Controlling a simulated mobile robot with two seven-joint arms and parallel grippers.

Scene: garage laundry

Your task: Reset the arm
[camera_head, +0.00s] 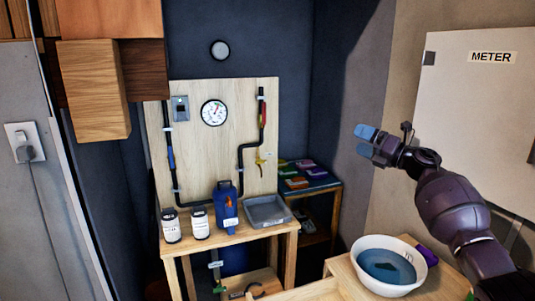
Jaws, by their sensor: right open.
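My right arm (452,205) comes in from the lower right and is raised and bent. My left gripper is out of view.
A white bowl (428,251) with blue contents stands at lower right. A wooden bench (250,232) holds two jars, a blue jug (226,207) and a grey tray (267,210). A meter box (480,110) is at right. A wooden cabinet (94,90) hangs upper left.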

